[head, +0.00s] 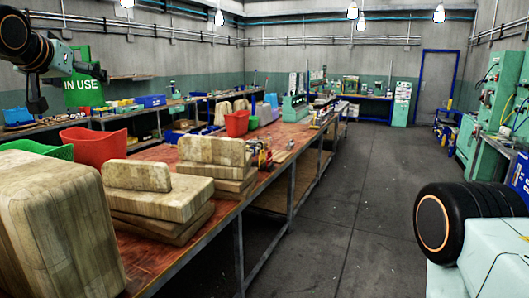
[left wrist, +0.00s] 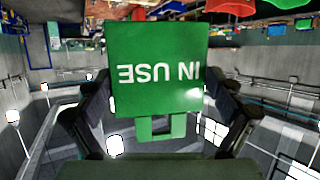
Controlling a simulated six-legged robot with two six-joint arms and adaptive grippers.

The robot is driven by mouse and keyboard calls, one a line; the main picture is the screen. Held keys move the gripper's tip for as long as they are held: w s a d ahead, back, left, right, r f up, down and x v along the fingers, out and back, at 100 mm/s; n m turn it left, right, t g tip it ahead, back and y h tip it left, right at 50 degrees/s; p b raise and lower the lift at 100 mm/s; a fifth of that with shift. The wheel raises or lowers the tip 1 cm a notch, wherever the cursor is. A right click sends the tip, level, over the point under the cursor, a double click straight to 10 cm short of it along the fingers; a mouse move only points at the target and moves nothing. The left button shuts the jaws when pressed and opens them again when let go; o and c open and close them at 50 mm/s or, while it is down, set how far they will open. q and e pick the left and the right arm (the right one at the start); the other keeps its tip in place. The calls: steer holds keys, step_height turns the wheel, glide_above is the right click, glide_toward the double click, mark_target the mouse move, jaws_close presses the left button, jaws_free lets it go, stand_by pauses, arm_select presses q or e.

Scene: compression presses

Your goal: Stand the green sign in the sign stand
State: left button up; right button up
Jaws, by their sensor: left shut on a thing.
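The green sign (head: 82,92) with white "IN USE" lettering is at the upper left of the head view, held up in the air and roughly upright. My left gripper (head: 68,88) is shut on it. In the left wrist view the sign (left wrist: 155,60) appears upside down between the two dark fingers of the left gripper (left wrist: 155,95), with its handle-like loop toward the wrist. I cannot make out the sign stand in either view. My right gripper is not in view.
A long red-brown workbench (head: 150,262) runs away from me, with stacked wooden blocks (head: 55,220), a red bin (head: 95,143) and a green basket (head: 38,149). Pale green machines (head: 500,95) stand along the right wall. The grey floor (head: 370,200) between is clear.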

arm_select(q)
steer(key=s+d+f+m+h+b, duration=0.1)
steer(key=s+f+m+h+b, duration=0.15)
steer(key=f, duration=1.05)
steer(key=s+d+f+m+g+h+b, duration=0.15)
steer(key=f+b, duration=0.25)
steer(key=f, duration=0.9)
steer(key=s+d+f+m+t+h+b, duration=0.1)
steer(key=f+h+b, duration=0.15)
steer(key=f, duration=1.05)
steer(key=s+d+f+m+g+h+b, duration=0.2)
steer(key=s+d+f+m+h+b, duration=0.1)
steer(key=s+d+f, duration=0.6)
steer(key=s+d+f+m+g+h+b, duration=0.3)
steer(key=s+d+f+b, duration=0.3)
steer(key=s+d+f, duration=0.4)
steer(key=shift+s+f+m+b, duration=0.3)
steer(key=shift+s+f+m, duration=0.45)
steer(key=shift+f, duration=2.6)
